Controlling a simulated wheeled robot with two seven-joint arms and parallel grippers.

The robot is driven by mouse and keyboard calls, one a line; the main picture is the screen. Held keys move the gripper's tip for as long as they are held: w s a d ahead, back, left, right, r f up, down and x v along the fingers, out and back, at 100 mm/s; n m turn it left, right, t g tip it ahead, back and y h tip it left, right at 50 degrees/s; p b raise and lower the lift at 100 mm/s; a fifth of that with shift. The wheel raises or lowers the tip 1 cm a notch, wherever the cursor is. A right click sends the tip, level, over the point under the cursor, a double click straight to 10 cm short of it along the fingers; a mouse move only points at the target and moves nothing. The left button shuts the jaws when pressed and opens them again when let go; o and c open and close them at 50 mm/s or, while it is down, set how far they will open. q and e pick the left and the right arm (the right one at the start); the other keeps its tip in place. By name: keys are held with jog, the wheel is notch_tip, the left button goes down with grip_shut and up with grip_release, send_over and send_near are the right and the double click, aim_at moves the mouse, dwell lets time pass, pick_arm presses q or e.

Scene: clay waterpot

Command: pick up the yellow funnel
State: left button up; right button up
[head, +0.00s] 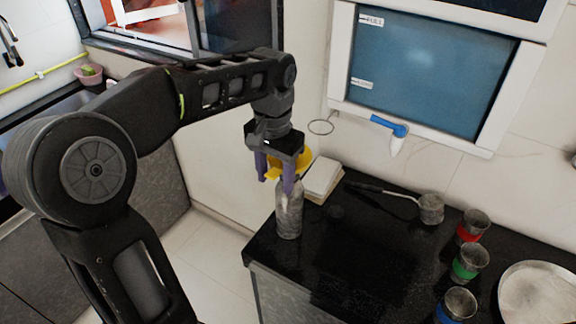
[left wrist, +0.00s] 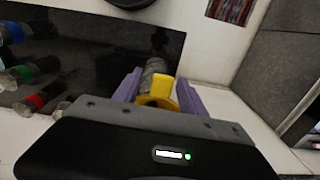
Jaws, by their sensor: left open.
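The yellow funnel (head: 305,158) is at the mouth of a grey mottled bottle (head: 289,215); whether it rests in the neck is hidden. The bottle stands upright at the counter's left corner. My left gripper (head: 275,182) points down over it with its purple fingers apart. One finger partly covers the funnel in the head view. In the left wrist view, the funnel (left wrist: 158,92) shows between the open fingers of the left gripper (left wrist: 160,84), with the bottle (left wrist: 155,67) beyond it. I see no clear grip on the funnel. My right gripper is not in view.
On the black counter (head: 370,250) are a white block (head: 322,178), a ladle (head: 430,208), red (head: 472,226), green (head: 468,262) and blue (head: 457,305) banded cups, and a round pale dish (head: 540,295). The wall is close behind. The counter's middle is clear.

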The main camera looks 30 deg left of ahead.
pick_arm(q)
jog(key=shift+f, duration=0.8)
grip_shut()
dwell(0.4)
